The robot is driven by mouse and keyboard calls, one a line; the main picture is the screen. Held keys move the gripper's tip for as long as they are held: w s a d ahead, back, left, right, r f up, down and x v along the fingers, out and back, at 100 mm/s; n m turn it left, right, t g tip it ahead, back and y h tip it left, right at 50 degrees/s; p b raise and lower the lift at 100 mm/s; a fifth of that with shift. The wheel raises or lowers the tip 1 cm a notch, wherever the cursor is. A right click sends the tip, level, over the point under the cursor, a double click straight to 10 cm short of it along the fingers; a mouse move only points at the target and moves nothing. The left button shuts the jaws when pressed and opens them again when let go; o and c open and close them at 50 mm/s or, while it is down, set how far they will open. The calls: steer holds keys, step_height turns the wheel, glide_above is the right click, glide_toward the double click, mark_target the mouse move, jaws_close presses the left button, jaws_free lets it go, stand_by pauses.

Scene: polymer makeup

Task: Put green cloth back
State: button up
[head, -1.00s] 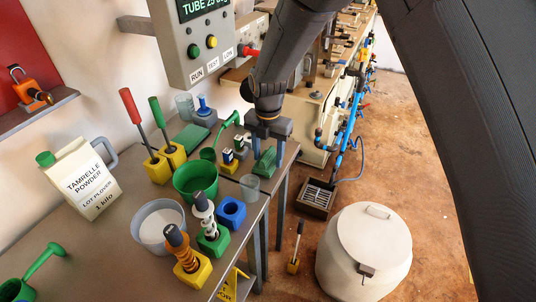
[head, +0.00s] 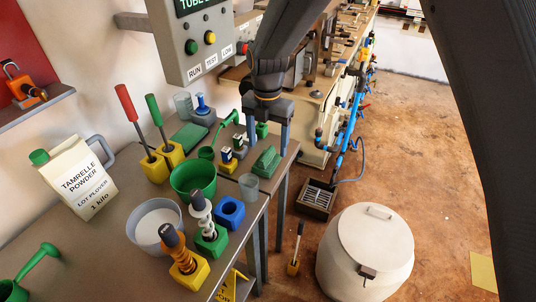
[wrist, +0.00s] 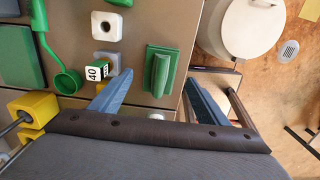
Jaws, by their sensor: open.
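A green ridged, folded-looking piece (head: 264,161), which I take for the green cloth, lies near the bench's right edge. In the wrist view the green cloth (wrist: 158,74) has a raised ridge along its middle. My gripper (head: 267,146) is open and empty, pointing down beside the cloth. In the wrist view its blue-grey fingers (wrist: 156,84) stand either side of the cloth's lower end, apart from it. I cannot tell the exact height. A flat green pad (head: 188,136) lies further left on the bench.
A numbered cube (wrist: 97,72) and a green scoop (wrist: 66,80) are close left of the fingers. A clear cup (head: 249,186), blue block (head: 230,211) and green bowl (head: 194,180) stand nearer. The bench drops off at right, beside a white bin (head: 365,249).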

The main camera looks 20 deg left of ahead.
mark_target(268, 151)
step_height(268, 151, up, 7)
steer(key=b, duration=0.1)
steer(key=shift+b, duration=0.4)
steer(key=shift+r, duration=0.1)
steer(key=d+m, duration=1.8)
steer(key=d, duration=0.7)
steer(key=s+d+f+m+t, duration=0.1)
steer(key=s+d+f+m, duration=0.2)
steer(key=s+d+m, duration=0.9)
steer(key=d+m, duration=0.4)
steer(key=m, duration=0.1)
steer(key=shift+f, duration=0.15)
